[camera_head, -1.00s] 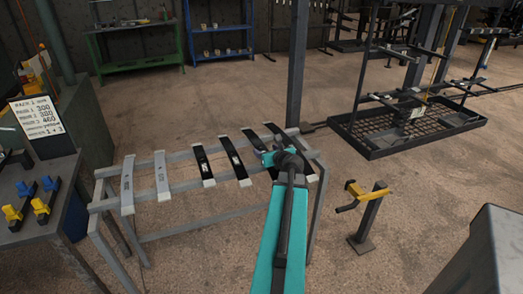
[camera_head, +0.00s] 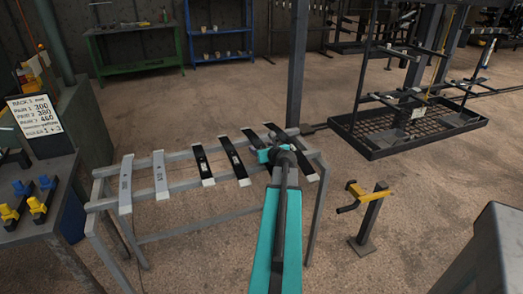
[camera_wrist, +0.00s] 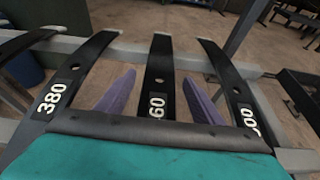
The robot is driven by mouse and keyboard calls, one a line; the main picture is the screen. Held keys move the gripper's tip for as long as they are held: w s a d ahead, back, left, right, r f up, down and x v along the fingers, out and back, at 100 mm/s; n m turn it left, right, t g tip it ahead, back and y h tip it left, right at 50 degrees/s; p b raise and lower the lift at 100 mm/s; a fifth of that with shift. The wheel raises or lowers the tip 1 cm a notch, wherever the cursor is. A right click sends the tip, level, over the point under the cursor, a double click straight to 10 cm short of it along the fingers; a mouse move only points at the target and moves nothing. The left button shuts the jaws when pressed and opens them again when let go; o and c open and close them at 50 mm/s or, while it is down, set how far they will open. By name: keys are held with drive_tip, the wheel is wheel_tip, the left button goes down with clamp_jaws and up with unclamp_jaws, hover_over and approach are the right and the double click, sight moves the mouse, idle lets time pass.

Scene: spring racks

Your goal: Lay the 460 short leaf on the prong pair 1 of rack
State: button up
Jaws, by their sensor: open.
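A black leaf marked with "60" (camera_wrist: 159,75) lies across the stand in the middle of the wrist view; any digit before the 6 is hidden. My gripper (camera_wrist: 158,78) is open, with one purple finger on each side of this leaf, not closed on it. In the head view my gripper (camera_head: 281,158) is over the right end of the stand and hides part of the leaves there. The rack (camera_head: 408,98) with prongs stands at the right, over a dark mesh tray; I cannot tell which prongs are pair 1.
A 380 leaf (camera_wrist: 72,80) lies left of the fingers, and a leaf ending in "00" (camera_wrist: 232,88) lies right. Two grey leaves (camera_head: 160,175) lie on the stand (camera_head: 180,209). A yellow-topped post (camera_head: 370,215) stands right of my arm. A sign (camera_head: 34,122) stands at left.

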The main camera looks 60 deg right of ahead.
idle(0.3)
clamp_jaws()
drive_tip(key=shift+r, duration=0.1)
drive_tip(key=shift+r, duration=0.1)
idle(0.4)
drive_tip(key=shift+r, duration=1.45)
drive_tip(key=shift+s+r, duration=0.2)
drive_tip(key=shift+r, duration=0.05)
drive_tip(key=s+a+p, duration=0.2)
drive_tip(key=s+p, duration=0.1)
drive_tip(key=s, duration=0.3)
drive_tip(key=s+a+r+p, duration=0.1)
drive_tip(key=s+a+p, duration=0.1)
drive_tip(key=s, duration=0.4)
drive_tip(key=shift+a+r+p, duration=0.2)
drive_tip(key=shift+a+p, duration=0.1)
drive_tip(key=shift+p, duration=0.3)
